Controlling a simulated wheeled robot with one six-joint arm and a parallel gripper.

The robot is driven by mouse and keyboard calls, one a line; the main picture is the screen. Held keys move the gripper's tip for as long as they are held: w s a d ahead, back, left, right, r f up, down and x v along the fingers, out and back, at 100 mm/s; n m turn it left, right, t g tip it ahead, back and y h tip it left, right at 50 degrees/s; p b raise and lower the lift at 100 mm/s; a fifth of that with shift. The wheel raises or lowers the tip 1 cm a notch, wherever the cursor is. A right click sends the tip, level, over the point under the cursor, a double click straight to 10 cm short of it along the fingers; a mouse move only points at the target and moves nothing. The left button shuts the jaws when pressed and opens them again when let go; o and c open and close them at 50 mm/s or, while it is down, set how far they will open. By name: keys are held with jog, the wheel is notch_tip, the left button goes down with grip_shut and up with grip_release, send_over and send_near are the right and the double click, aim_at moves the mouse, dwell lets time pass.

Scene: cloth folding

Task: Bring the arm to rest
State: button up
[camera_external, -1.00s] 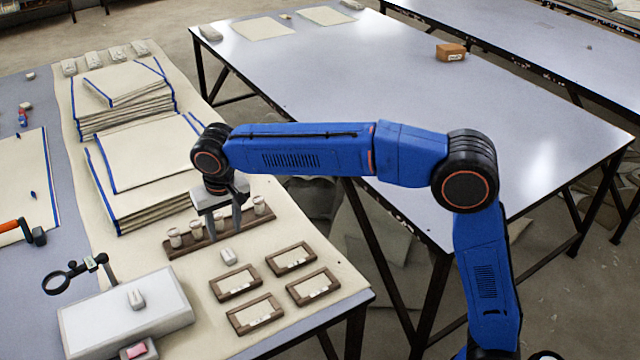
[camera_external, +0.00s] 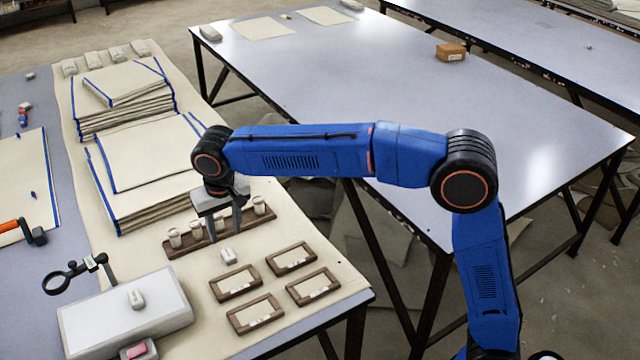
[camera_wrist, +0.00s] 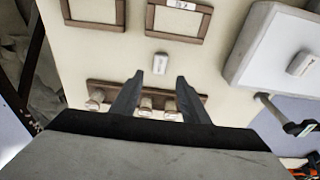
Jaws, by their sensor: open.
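My gripper (camera_external: 224,223) points down over the wooden rack (camera_external: 255,226) that holds several small pale spools. Its two fingers are apart with nothing held between them. In the wrist view my gripper (camera_wrist: 150,85) shows its fingers spread, with the rack (camera_wrist: 100,88) below and partly hidden behind them. Two stacks of cream cloth with blue edges, a far one (camera_external: 130,112) and a near one (camera_external: 150,160), lie to the left of and behind my gripper.
Several wooden frames (camera_external: 254,313) and a small white block (camera_external: 229,256) lie in front of the rack. A pale box (camera_external: 85,320) and a magnifier (camera_external: 62,278) stand at the front left. The larger grey table (camera_external: 420,90) behind my arm is mostly clear.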

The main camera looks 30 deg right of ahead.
aim_at(228, 254)
jog(key=f, duration=0.3)
jog(key=w+f, duration=0.1)
jog(key=f, duration=0.5)
jog(key=shift+w+f, duration=0.15)
jog(key=shift+f, duration=0.05)
jog(key=shift+r, duration=1.35)
